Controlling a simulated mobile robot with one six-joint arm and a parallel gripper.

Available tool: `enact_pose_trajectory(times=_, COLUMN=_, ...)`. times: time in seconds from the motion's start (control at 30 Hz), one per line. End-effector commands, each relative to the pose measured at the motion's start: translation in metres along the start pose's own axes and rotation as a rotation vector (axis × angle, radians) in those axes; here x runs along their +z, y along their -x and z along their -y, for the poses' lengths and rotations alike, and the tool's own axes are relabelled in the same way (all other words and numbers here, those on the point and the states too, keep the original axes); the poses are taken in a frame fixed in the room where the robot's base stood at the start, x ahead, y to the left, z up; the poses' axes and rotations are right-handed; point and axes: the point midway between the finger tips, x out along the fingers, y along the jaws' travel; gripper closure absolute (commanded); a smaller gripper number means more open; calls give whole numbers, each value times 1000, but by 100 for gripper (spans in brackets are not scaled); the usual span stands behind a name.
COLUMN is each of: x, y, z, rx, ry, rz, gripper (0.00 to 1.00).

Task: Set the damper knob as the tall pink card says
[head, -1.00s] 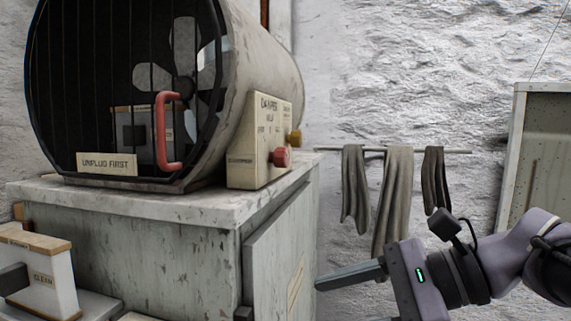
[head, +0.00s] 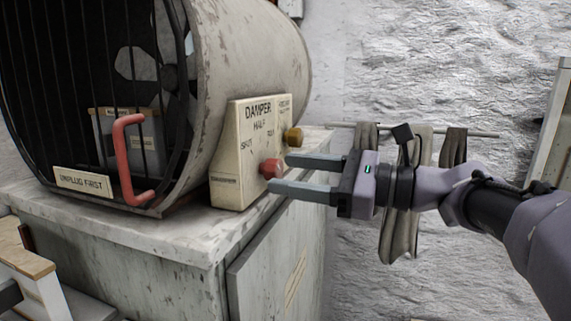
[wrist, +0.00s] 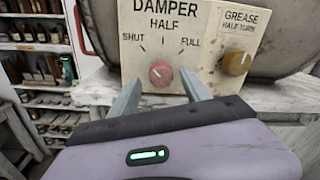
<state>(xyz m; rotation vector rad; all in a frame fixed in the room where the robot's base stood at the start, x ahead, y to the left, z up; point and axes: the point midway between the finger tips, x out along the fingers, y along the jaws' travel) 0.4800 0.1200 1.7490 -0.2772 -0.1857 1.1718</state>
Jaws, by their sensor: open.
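The damper knob (head: 271,168) is a red round knob on a cream panel (head: 232,178) on the side of the drum. The wrist view shows the same knob (wrist: 160,77) below the marks SHUT at left, HALF at top and FULL at right. A small pale mark shows on its face, but I cannot tell surely where it points. My gripper (head: 281,173) is open, its fingertips close to the knob at either side. The wrist view shows my gripper (wrist: 161,78) with the knob between its fingertips; contact is unclear. No tall pink card is in view.
A yellow knob (wrist: 236,62) marked GREASE, HALF TURN is just right of the damper knob. A barred drum with a fan and red handle (head: 127,158) stands on a worn cabinet (head: 150,235). Cloths (head: 400,240) hang from a rail behind my arm.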

Motion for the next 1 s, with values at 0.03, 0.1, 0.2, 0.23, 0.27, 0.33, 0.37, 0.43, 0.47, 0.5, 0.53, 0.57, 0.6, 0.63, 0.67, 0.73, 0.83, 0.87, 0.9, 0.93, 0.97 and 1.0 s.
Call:
enact_pose_trajectory(times=0.03, x=1, y=-6, z=0, rx=2, ry=-1, rz=2, gripper=44)
enact_pose_trajectory(times=0.1, x=0, y=-11, z=0, rx=1, ry=0, rz=1, gripper=44)
enact_pose_trajectory(times=0.2, x=0, y=-15, z=0, rx=0, ry=0, rz=0, gripper=44)
enact_pose_trajectory(times=0.23, x=0, y=-15, z=0, rx=-1, ry=0, rz=0, gripper=44)
enact_pose_trajectory(times=0.27, x=0, y=-15, z=0, rx=-1, ry=0, rz=0, gripper=44)
enact_pose_trajectory(times=0.33, x=0, y=-15, z=0, rx=-1, ry=0, rz=0, gripper=44)
enact_pose_trajectory(times=0.37, x=0, y=-15, z=0, rx=-1, ry=0, rz=0, gripper=44)
enact_pose_trajectory(times=0.43, x=0, y=-15, z=0, rx=-1, ry=0, rz=0, gripper=48)
enact_pose_trajectory(times=0.47, x=0, y=-15, z=0, rx=-1, ry=0, rz=0, gripper=54)
enact_pose_trajectory(times=0.5, x=0, y=-15, z=0, rx=0, ry=0, rz=0, gripper=62)
enact_pose_trajectory(times=0.53, x=0, y=-15, z=0, rx=0, ry=0, rz=0, gripper=68)
enact_pose_trajectory(times=0.57, x=0, y=-15, z=0, rx=0, ry=0, rz=0, gripper=74)
enact_pose_trajectory(times=0.6, x=0, y=-15, z=0, rx=0, ry=0, rz=0, gripper=82)
enact_pose_trajectory(times=0.63, x=0, y=-15, z=0, rx=0, ry=0, rz=0, gripper=87)
enact_pose_trajectory(times=0.67, x=0, y=-15, z=0, rx=0, ry=0, rz=0, gripper=93)
enact_pose_trajectory(times=0.73, x=0, y=-15, z=0, rx=0, ry=0, rz=-1, gripper=100)
enact_pose_trajectory(times=0.83, x=0, y=-15, z=0, rx=0, ry=-2, rz=-1, gripper=100)
enact_pose_trajectory(times=0.87, x=0, y=-15, z=0, rx=0, ry=-5, rz=-1, gripper=100)
enact_pose_trajectory(times=0.9, x=0, y=-15, z=0, rx=0, ry=-11, rz=-1, gripper=100)
enact_pose_trajectory(times=0.93, x=0, y=-15, z=0, rx=0, ry=-18, rz=-1, gripper=100)
enact_pose_trajectory(times=0.97, x=1, y=-15, z=0, rx=0, ry=-26, rz=-2, gripper=100)
enact_pose_trajectory(times=1.0, x=1, y=-14, z=0, rx=0, ry=-39, rz=-2, gripper=100)
